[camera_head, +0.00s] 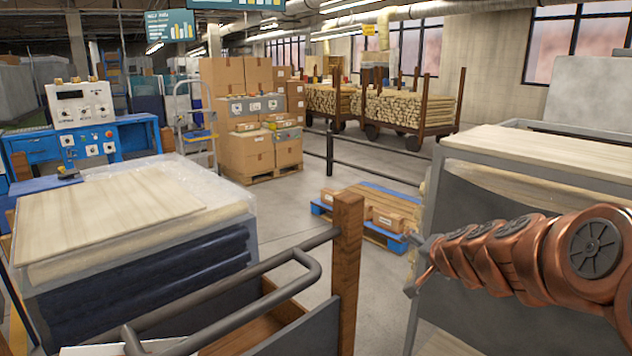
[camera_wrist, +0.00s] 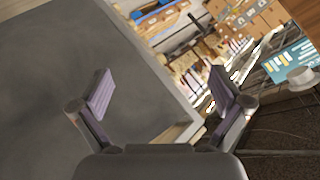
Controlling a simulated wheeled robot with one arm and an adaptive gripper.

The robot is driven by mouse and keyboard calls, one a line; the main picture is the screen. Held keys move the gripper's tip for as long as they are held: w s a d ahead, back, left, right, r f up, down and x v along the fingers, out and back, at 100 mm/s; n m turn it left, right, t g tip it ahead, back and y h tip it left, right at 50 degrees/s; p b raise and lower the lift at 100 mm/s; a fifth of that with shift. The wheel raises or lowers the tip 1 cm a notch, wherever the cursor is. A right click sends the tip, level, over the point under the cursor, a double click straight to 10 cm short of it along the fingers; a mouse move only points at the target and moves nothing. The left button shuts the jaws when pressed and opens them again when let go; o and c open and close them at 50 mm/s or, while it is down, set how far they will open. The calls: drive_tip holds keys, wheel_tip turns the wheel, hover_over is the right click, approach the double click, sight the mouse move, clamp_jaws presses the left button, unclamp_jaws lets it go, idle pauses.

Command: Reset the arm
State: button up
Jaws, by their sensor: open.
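My copper-coloured arm reaches in from the right edge in the head view. My gripper (camera_head: 418,283) is at its far end, small in that view, beside the grey-framed bench on the right. In the wrist view my gripper (camera_wrist: 160,92) shows two purple-grey fingers spread wide apart. Nothing is between the fingers. Behind them a large dark grey panel (camera_wrist: 75,85) fills the left of the wrist view, and the tilted room shows at upper right. I cannot tell how far the panel is from the fingertips.
A grey-framed bench with a pale wood top (camera_head: 540,150) stands right. A wrapped stack with a pale board (camera_head: 110,210) stands left. A wooden post (camera_head: 346,270) and a dark metal rail (camera_head: 230,322) are in front. A blue pallet (camera_head: 372,215) with boxes lies on open floor.

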drive_tip(key=s+a+r+n+g+y+p, duration=0.2)
drive_tip(key=s+a+n+g+p, duration=0.15)
drive_tip(key=s+a, duration=0.55)
drive_tip(key=s+a+r+n+g+y+p, duration=0.1)
drive_tip(key=s+a+n+g+p, duration=0.3)
drive_tip(key=s, duration=0.8)
drive_tip(key=s+d+r+g+h+p, duration=0.1)
drive_tip(key=s+d+g+p, duration=0.2)
drive_tip(key=s, duration=0.8)
drive_tip(key=s+d+r+n+g+h+p, duration=0.1)
drive_tip(key=s+d+g+h+p, duration=0.1)
drive_tip(key=s, duration=0.9)
drive_tip(key=shift+s+d+g+p, duration=0.2)
drive_tip(key=shift+d+g+p, duration=0.25)
drive_tip(key=shift+d+p, duration=0.3)
